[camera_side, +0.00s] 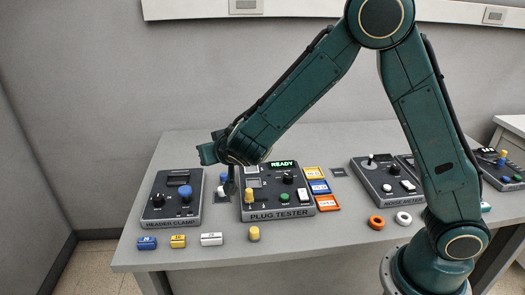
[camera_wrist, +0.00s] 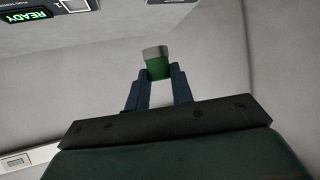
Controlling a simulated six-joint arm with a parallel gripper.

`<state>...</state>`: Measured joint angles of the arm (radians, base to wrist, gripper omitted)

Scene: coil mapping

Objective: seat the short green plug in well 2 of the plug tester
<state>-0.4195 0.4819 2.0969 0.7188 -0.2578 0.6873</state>
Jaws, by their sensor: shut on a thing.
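In the wrist view the short green plug (camera_wrist: 155,67), with a pale grey end, is held between the blue fingertips of my gripper (camera_wrist: 157,77). The gripper is shut on it, and the pale end points away from the palm. In the side view the plug tester (camera_side: 281,214) stands on the table with its screen lit READY. My wrist is above the tester's left edge, and the fingers and plug cannot be made out clearly there. The tester also shows upside down at the upper left of the wrist view (camera_wrist: 84,17). The well numbers cannot be read.
Coloured cards (camera_side: 322,187) lie right of the tester; orange (camera_side: 376,223) and white (camera_side: 403,218) rings lie further right.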

